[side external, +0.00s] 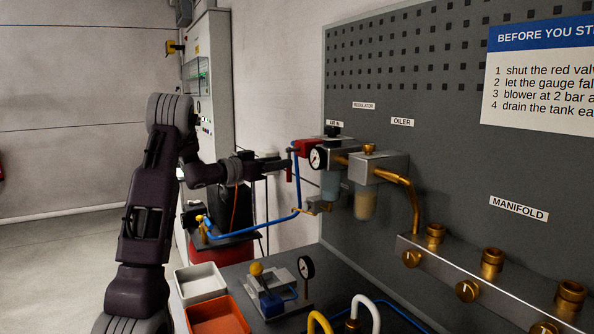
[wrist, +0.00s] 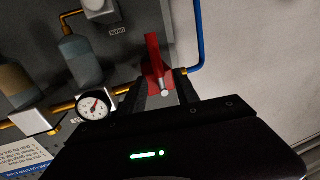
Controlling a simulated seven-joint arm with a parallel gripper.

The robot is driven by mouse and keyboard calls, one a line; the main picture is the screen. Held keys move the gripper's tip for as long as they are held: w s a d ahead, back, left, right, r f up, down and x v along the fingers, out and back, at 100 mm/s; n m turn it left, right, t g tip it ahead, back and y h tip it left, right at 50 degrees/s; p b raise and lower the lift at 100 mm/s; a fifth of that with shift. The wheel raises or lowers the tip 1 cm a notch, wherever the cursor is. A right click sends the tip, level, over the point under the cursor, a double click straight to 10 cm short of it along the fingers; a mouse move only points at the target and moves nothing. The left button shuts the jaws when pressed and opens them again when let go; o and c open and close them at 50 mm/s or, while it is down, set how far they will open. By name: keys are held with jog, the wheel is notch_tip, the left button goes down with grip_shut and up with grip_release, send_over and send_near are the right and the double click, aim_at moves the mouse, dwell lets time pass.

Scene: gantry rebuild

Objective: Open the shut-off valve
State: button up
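The red shut-off valve (side external: 308,147) sits at the left end of the pipe line on the grey panel, left of the round pressure gauge (side external: 318,158). In the wrist view, which is upside down, its red lever (wrist: 152,52) points up in the picture, across the brass pipe. My gripper (side external: 287,166) is at the valve from the left. In the wrist view my gripper's (wrist: 163,93) two dark fingers stand apart, one on each side of the valve's red part. I cannot tell whether either finger touches it.
A blue hose (side external: 297,185) runs down close beside the gripper. Filter bowls (side external: 365,203) hang right of the gauge. The brass manifold (side external: 468,291) is at right.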

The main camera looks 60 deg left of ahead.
aim_at(291, 170)
jog(key=w+f, duration=0.1)
jog(key=w, duration=0.1)
jog(key=w+a+f, duration=0.1)
jog(key=w, duration=0.1)
jog(key=w+f, duration=0.1)
jog(key=w, duration=0.2)
jog(key=shift+a, duration=0.2)
grip_shut()
dwell(1.1)
